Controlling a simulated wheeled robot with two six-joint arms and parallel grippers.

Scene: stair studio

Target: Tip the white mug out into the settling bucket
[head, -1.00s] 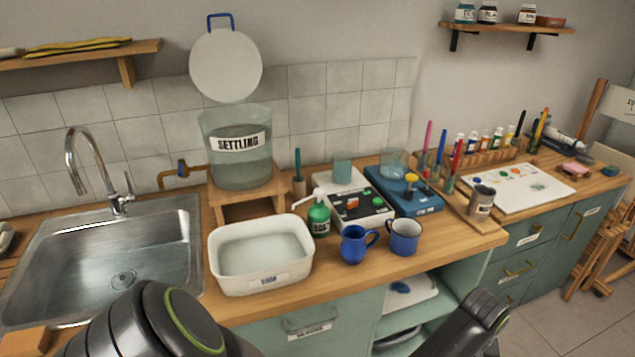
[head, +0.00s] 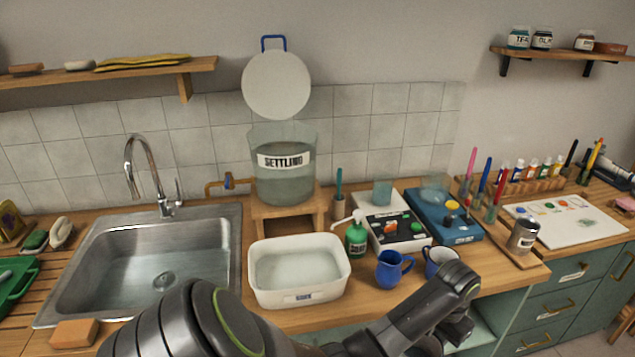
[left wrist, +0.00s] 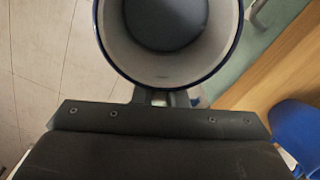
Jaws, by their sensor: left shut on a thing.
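In the left wrist view, my left gripper (left wrist: 168,98) is shut on a white mug (left wrist: 112,45) with a dark blue rim. The mug's mouth faces the camera, and grey-blue contents (left wrist: 167,22) show inside. Floor lies beyond it on one side and the counter on the other. The settling bucket (head: 285,182), clear and labelled SETTLING, stands on a wooden stand (head: 287,215) behind the counter's middle. It holds cloudy liquid, and its top looks open. My right gripper is out of view.
The sink (head: 205,245) is left of the bucket. A round lid (head: 277,86) hangs above it.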

